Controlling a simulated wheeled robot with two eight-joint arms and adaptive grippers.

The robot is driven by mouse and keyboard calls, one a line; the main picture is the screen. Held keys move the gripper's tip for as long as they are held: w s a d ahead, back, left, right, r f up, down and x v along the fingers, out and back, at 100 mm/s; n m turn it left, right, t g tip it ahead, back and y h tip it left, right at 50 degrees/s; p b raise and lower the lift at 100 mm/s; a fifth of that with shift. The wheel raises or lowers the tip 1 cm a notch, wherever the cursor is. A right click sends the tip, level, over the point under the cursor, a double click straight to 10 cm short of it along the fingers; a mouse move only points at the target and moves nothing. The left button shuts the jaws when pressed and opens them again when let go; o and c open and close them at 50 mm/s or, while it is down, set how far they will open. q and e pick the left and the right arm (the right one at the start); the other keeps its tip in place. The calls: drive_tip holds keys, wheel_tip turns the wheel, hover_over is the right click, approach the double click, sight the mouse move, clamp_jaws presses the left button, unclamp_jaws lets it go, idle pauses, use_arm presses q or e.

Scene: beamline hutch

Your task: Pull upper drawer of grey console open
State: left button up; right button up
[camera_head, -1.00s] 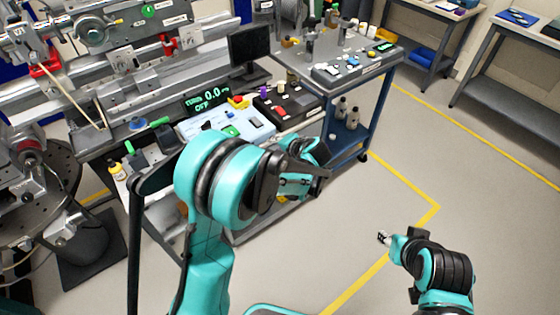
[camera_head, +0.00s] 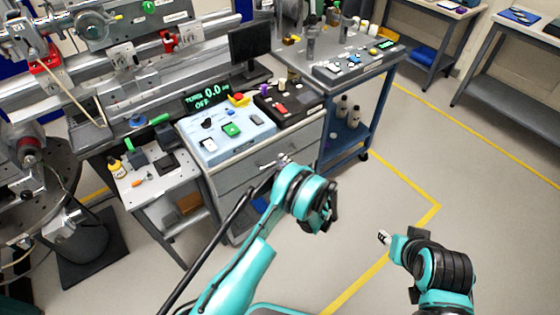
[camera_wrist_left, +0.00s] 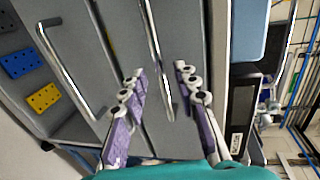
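The grey console (camera_head: 238,188) stands in the middle left of the head view, with its drawer fronts facing my left arm. In the left wrist view it shows turned on its side, with the upper drawer (camera_wrist_left: 178,52) nearer the right and the lower drawer (camera_wrist_left: 88,45) to its left. The upper drawer's bar handle (camera_wrist_left: 156,58) runs into the gap between the fingers of my left gripper (camera_wrist_left: 160,86). The fingers are apart, not closed on the bar. In the head view my left gripper (camera_head: 281,161) is at the upper drawer front. My right gripper (camera_head: 384,238) is small, away over the floor.
Control panels (camera_head: 225,132) sit on top of the console. A small table (camera_head: 150,185) stands to its left and a blue-framed cart (camera_head: 352,138) with bottles to its right. Floor with yellow lines is free at the right.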

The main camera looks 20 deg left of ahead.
use_arm(q)
drive_tip(key=shift+b+x, duration=0.35)
drive_tip(key=shift+x, duration=1.3)
clamp_jaws()
